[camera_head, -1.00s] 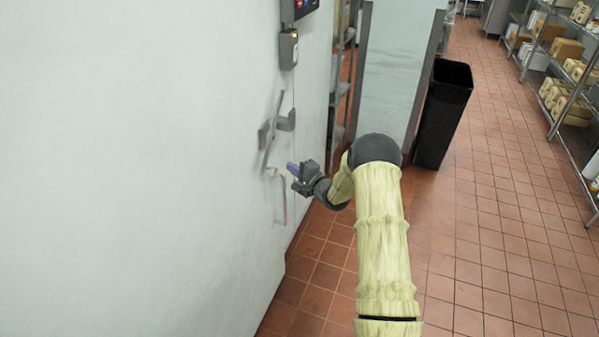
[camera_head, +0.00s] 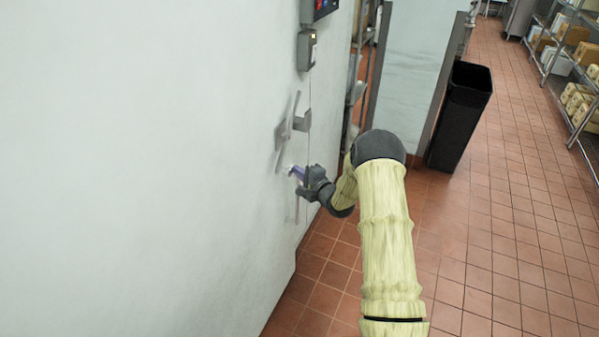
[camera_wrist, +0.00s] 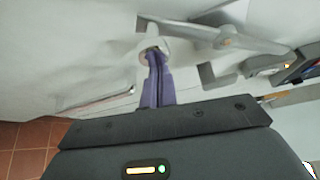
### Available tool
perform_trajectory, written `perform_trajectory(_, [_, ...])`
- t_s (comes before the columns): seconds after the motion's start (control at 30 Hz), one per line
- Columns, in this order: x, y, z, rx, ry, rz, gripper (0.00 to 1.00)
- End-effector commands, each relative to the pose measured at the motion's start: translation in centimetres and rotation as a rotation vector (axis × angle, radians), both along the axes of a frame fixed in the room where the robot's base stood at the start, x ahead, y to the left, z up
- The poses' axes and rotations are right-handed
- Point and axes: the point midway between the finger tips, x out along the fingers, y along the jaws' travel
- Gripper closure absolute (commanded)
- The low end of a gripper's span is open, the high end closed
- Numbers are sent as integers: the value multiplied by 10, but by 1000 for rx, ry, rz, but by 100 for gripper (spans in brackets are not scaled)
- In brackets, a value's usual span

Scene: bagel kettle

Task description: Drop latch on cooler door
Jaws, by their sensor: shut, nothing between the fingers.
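The cooler door (camera_head: 150,150) is a large pale white panel on the left of the head view. Its metal latch (camera_head: 283,130) is mounted near the door's right edge, with a bracket (camera_head: 302,121) beside it. In the wrist view the latch lever (camera_wrist: 215,37) runs across the upper middle, and its lower end has a rounded pale piece (camera_wrist: 153,45). My gripper (camera_head: 296,172), with purple fingers, is shut and empty at the latch's lower end. In the wrist view the fingertips (camera_wrist: 153,58) overlap the rounded piece; I cannot tell whether they touch it.
A grey box (camera_head: 306,50) and a dark control panel (camera_head: 322,8) are on the wall above the latch. A black bin (camera_head: 462,115) stands farther back. Shelving with boxes (camera_head: 575,60) is at the far right. The tiled floor (camera_head: 500,240) is clear.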

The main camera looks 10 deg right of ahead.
Motion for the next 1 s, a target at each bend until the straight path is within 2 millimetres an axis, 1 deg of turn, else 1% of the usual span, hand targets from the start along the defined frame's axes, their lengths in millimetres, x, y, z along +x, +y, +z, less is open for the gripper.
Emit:
perform_trajectory(0.13, [-2, 1, 4, 15, 20, 0, 100])
perform_trajectory(0.67, [-7, 5, 8, 60, 81, 0, 100])
perform_trajectory(0.87, [-12, 9, 17, 109, 149, 1, 100])
perform_trajectory(1.0, [-18, 13, 27, 171, 230, 0, 100])
